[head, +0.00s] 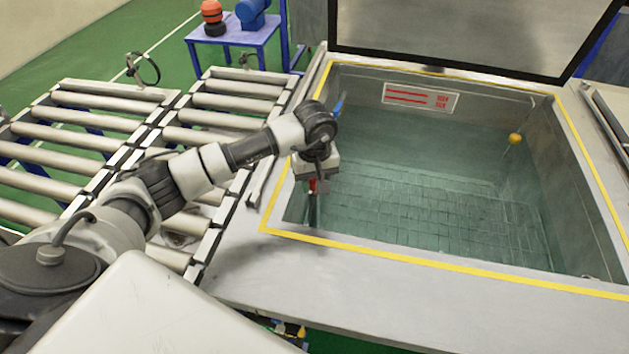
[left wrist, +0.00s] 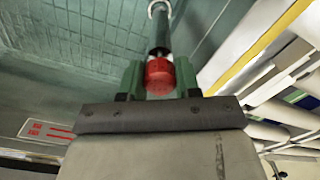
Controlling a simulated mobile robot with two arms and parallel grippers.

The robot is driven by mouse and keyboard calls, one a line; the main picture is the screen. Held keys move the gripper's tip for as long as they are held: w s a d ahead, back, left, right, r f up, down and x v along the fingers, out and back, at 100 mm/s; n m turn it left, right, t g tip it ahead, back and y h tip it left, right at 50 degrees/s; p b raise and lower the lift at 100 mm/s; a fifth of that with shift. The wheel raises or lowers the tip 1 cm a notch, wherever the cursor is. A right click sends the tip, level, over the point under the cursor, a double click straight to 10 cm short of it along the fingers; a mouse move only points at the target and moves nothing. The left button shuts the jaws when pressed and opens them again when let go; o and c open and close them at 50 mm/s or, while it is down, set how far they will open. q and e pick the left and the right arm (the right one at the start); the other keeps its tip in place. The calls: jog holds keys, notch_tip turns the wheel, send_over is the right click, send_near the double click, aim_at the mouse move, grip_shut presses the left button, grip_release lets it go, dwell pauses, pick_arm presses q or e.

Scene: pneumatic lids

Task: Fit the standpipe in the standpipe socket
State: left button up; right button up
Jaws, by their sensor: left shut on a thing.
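My left gripper (head: 316,188) hangs over the near left corner of the water tank. In the left wrist view its two green fingers (left wrist: 160,80) are shut on the red top (left wrist: 160,68) of the standpipe. The standpipe's dark shaft (left wrist: 159,35) runs away from the fingers, down into the tank. A pale ring (left wrist: 158,7), which looks like the standpipe socket, shows around its far end. I cannot tell whether the pipe is inside the ring or only in line with it. My right gripper is not in view.
The tank (head: 450,262) has a yellow-lined rim and a raised lid (head: 450,35) at the back. A yellow-orange float (head: 515,139) hangs at its right side. Roller conveyors (head: 120,104) lie to the left. A blue table (head: 235,40) stands behind them.

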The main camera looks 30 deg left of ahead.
aim_at(314, 194)
pick_arm(q)
jog(key=shift+r+b, duration=0.1)
jog(key=shift+b, duration=0.25)
dwell(0.4)
jog(key=shift+f+b, duration=2.3)
jog(key=shift+f, duration=0.1)
jog(key=o, duration=1)
jog(key=shift+r, duration=0.1)
jog(key=shift+r+p, duration=1.7)
jog(key=shift+r, duration=1.7)
jog(key=shift+r, duration=0.1)
notch_tip(314, 194, up, 11)
jog(key=b, duration=0.2)
jog(key=shift+b, duration=0.3)
